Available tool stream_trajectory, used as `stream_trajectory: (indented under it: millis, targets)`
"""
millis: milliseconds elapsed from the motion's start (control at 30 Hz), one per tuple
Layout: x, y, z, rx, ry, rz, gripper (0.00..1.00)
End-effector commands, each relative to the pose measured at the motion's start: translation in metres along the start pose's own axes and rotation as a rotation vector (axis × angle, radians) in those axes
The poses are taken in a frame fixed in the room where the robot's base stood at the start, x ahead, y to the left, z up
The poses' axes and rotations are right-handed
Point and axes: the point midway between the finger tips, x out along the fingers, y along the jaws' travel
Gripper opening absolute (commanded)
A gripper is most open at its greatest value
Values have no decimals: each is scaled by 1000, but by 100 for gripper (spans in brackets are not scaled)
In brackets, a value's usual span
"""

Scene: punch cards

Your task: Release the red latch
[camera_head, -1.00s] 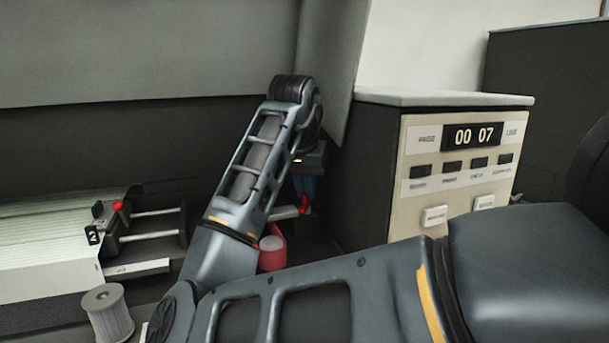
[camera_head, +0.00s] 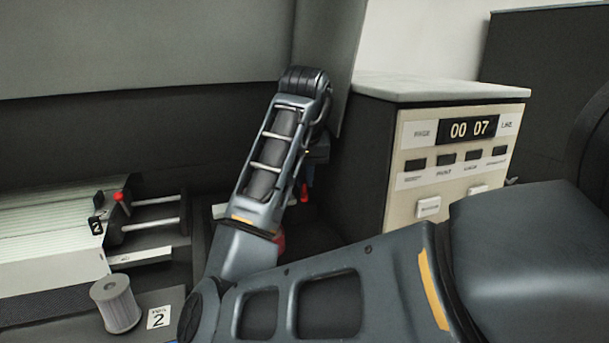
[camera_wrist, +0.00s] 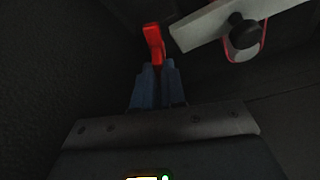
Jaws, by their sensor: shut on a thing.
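The red latch (camera_wrist: 154,42) shows in the wrist view as a small red piece just ahead of my fingers. My gripper (camera_wrist: 159,66) has two blue fingers close together, shut on the lower end of the latch. In the head view my gripper (camera_head: 308,176) is at the far end of my arm, beside the dark side of the cabinet. The red latch (camera_head: 304,193) is partly visible just below it there. My arm hides much of that area.
A cream control panel (camera_head: 455,160) reading 00 07 stands right of my gripper. A pale bar (camera_wrist: 222,22) and a red-rimmed round part (camera_wrist: 243,36) lie right of the latch. At left are a ribbed unit with a red knob (camera_head: 120,196) and a grey spool (camera_head: 117,304).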

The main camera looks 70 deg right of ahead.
Motion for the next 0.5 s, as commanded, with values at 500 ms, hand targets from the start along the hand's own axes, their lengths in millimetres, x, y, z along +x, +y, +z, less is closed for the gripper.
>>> stream_trajectory:
  millis: [500]
  targets:
    - [0,0,0,1,0,0,36]
